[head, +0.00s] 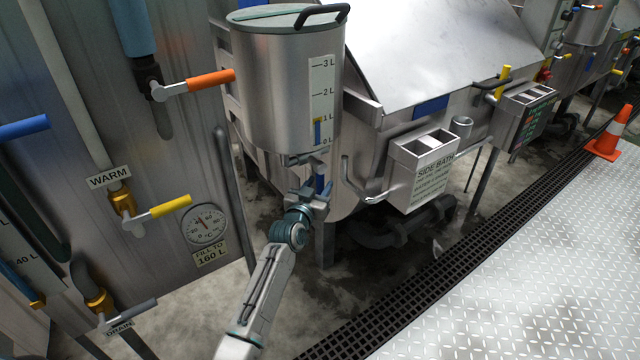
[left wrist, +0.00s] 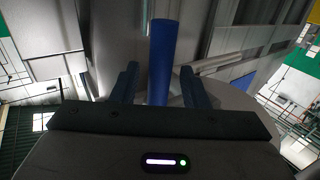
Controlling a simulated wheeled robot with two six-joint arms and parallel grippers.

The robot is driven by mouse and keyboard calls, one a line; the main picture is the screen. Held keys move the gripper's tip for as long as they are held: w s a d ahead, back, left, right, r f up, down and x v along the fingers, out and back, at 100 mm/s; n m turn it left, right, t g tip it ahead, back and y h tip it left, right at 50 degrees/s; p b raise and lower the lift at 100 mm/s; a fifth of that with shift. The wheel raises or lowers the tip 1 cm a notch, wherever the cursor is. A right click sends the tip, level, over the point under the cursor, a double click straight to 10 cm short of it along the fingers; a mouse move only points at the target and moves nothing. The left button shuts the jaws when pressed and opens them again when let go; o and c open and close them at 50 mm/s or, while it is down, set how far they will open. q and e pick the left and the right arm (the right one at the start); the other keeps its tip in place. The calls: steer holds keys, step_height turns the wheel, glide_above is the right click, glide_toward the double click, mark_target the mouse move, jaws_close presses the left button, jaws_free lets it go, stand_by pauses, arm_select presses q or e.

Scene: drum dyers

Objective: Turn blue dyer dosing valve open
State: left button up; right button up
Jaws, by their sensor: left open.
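The steel dosing pot (head: 285,95) with a level gauge hangs on the side of the blue dyer. Below its bottom outlet is the dosing valve's blue handle (head: 320,184), small and partly hidden by my gripper. My left gripper (head: 315,195) is just under the pot, open. In the left wrist view the blue handle (left wrist: 160,50) runs between the two fingers of my left gripper (left wrist: 159,85). A gap shows on each side of it, and its near end is hidden behind the palm. My right gripper is not in view.
The side bath box (head: 418,170) and a bent pipe stand right of the pot. A tank at left carries an orange-handled valve (head: 210,82), a yellow-handled WARM valve (head: 170,206) and a dial gauge (head: 204,225). A drain grate (head: 450,255) and tread-plate floor lie right.

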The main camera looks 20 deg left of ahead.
arm_select(q)
steer(key=shift+w, duration=0.65)
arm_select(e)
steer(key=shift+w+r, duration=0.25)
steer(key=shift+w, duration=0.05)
arm_select(q)
jaws_close()
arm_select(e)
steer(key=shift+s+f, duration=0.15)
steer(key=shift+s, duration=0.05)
arm_select(q)
steer(key=shift+d+f, duration=0.1)
